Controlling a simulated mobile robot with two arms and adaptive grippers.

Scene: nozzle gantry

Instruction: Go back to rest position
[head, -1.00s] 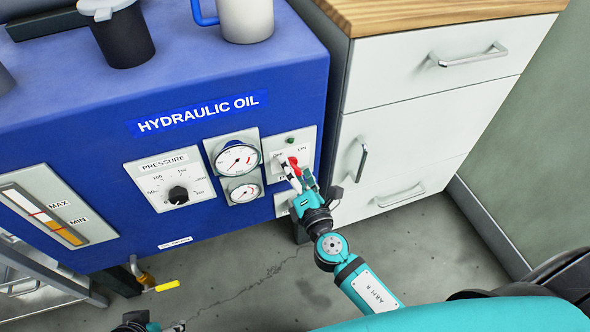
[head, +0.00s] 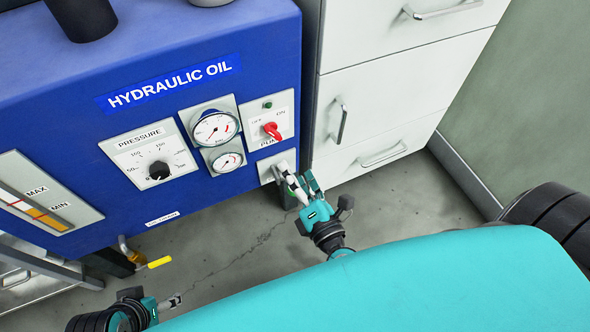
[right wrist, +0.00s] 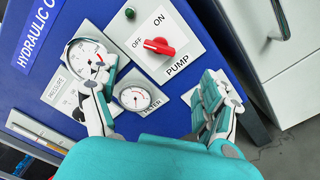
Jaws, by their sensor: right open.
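My right gripper (head: 302,188) is open and empty, in front of the lower right part of the blue hydraulic oil unit (head: 90,195). In the right wrist view its two fingers (right wrist: 152,88) are spread wide with nothing between them. The red pump knob (head: 272,130) is above the fingertips and apart from them in the head view. It also shows in the right wrist view (right wrist: 159,46), between the OFF and ON labels. My left gripper (head: 172,302) is partly visible low at the left; its jaws are too small to read.
The pressure dial (head: 158,170) and two round gauges (head: 215,128) are on the unit's front. A white drawer cabinet (head: 385,100) stands right of the unit. A yellow-handled valve (head: 158,262) sticks out low at the left. Grey floor (head: 415,200) lies open before the cabinet.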

